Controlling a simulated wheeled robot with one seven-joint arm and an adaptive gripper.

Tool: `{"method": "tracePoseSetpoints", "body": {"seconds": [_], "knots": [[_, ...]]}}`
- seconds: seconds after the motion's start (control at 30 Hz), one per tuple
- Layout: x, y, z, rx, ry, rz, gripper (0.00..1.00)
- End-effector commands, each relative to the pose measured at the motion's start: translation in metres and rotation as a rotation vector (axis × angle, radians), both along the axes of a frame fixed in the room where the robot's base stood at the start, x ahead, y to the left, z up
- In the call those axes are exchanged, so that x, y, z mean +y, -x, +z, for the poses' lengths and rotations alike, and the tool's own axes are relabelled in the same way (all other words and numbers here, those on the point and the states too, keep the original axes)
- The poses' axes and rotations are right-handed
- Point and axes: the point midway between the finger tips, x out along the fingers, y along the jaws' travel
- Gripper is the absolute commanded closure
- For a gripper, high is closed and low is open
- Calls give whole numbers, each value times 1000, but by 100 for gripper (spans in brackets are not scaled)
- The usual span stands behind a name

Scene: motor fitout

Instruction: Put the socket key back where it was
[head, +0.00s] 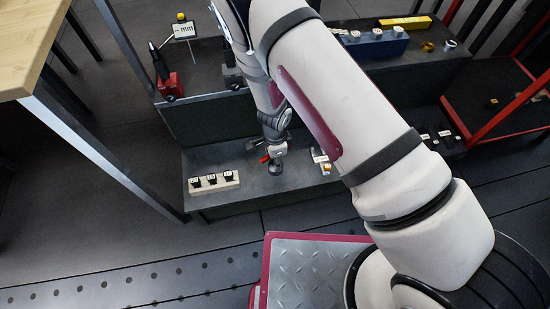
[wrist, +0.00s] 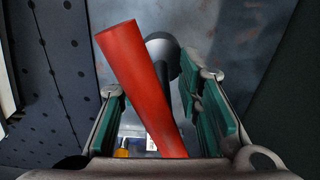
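The socket key shows a thick red handle (wrist: 140,80) slanting between my fingers in the wrist view. A grey shaft with a dark rounded end (wrist: 163,48) shows behind it. My gripper (wrist: 158,95) has its green-padded fingers apart on either side of the handle. A gap shows between the left pad and the handle; the right pad is close to it, and contact there is unclear. In the head view my gripper (head: 277,148) points down over the low grey shelf (head: 240,165), with the red handle (head: 265,158) at its left and a dark round foot below.
A pale block with several black pieces (head: 214,182) lies left on the low shelf. A small white and yellow item (head: 322,162) lies to the right. A blue block with round caps (head: 375,43) stands on the upper shelf. A wooden table (head: 30,45) is at left.

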Motion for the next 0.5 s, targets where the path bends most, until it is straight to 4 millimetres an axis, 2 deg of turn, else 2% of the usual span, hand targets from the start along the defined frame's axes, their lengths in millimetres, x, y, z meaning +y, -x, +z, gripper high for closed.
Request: {"method": "tracePoseSetpoints", "body": {"seconds": [0.27,0.37,0.5], "knots": [[0,0,5,-1,0,0,68],[1,-1,19,-2,-1,0,68],[1,-1,47,-3,-1,1,68]]}}
